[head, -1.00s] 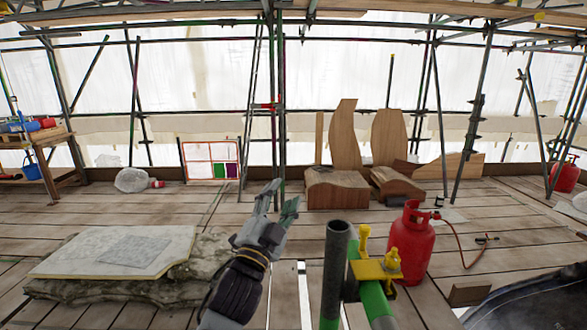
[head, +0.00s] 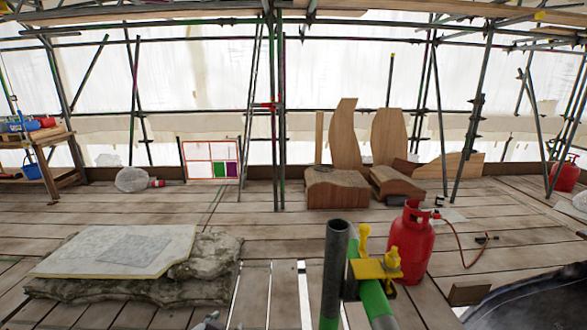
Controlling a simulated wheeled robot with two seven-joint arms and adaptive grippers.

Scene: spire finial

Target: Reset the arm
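Only a small grey piece of my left gripper (head: 209,321) shows at the bottom edge of the head view, left of centre. The rest of it is below the frame, so I cannot tell whether it is open or shut. Nothing is visibly held in the part that shows. It is just below and right of the stone slab (head: 190,290), apart from it in the picture. My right gripper is not in view.
A board with a drawing (head: 90,248) lies on the slab. A green scaffold pole (head: 372,300) with a yellow clamp (head: 372,268) rises at the bottom centre. A red gas cylinder (head: 411,245) stands right of it. The middle planks (head: 270,225) are clear.

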